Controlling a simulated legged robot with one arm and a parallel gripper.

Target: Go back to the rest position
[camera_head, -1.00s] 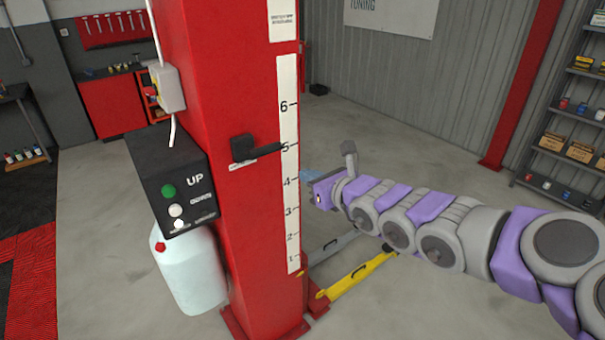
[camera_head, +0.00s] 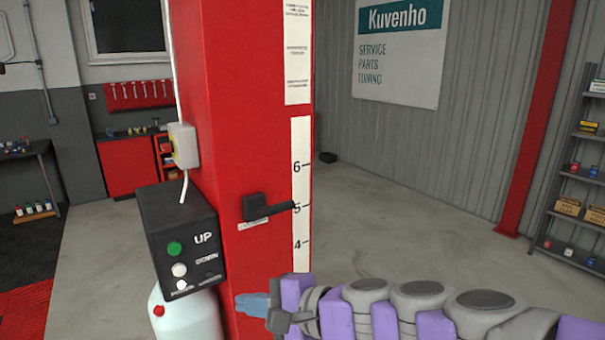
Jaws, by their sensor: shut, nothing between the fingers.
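My arm comes in from the lower right, purple and grey. My gripper (camera_head: 251,304), with blue fingers, is at its left end, low in front of the red lift column (camera_head: 238,110). The fingers look shut and hold nothing. The gripper is below the black lever (camera_head: 266,207) on the column and apart from it. The lever points right, near the 5 on the white height scale (camera_head: 301,185). The lower part of the scale is hidden behind my arm.
A black control box (camera_head: 178,236) with a green UP button (camera_head: 174,248) is left of the gripper, above a white tank (camera_head: 185,315). Shelves (camera_head: 570,190) stand at the far right. The floor (camera_head: 410,245) behind the arm is open.

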